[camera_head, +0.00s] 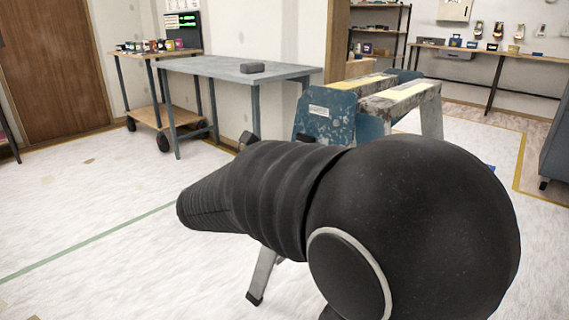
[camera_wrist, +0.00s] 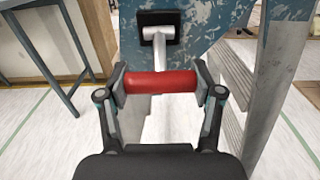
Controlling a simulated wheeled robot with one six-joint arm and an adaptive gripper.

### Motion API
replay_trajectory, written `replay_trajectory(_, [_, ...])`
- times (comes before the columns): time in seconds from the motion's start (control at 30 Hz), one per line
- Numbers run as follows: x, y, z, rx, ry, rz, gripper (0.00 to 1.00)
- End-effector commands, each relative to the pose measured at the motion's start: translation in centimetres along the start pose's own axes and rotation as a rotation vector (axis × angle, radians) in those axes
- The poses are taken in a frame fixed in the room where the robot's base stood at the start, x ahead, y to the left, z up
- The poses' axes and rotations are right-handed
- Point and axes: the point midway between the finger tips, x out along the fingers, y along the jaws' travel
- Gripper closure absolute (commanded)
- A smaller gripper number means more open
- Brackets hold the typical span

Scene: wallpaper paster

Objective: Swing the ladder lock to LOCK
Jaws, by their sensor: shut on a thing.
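The ladder (camera_head: 345,112) stands in the middle of the head view, with a worn blue side panel and pale steps. In the wrist view its blue panel (camera_wrist: 205,28) fills the top. The lock (camera_wrist: 160,35) has a black square mount on that panel, a light metal shaft and a red cylindrical grip (camera_wrist: 160,82). My gripper (camera_wrist: 160,84) is shut on the red grip, with one fingertip at each end. No LOCK marking is readable. My arm hides the lock in the head view.
A grey table (camera_head: 205,66) with a dark block (camera_head: 252,68) stands behind, left of the ladder. A wheeled wooden cart (camera_head: 165,115) is beside it. A long bench (camera_head: 500,52) lines the back right. The floor at left is clear.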

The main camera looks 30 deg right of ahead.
Motion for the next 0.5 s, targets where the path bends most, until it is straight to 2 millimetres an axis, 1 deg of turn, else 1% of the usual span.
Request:
replay_trajectory(0.47, [0.11, -0.01, -0.08, 0.0, -0.013, -0.001, 0.69])
replay_trajectory(0.5, [0.11, -0.01, -0.08, 0.0, -0.013, -0.001, 0.27])
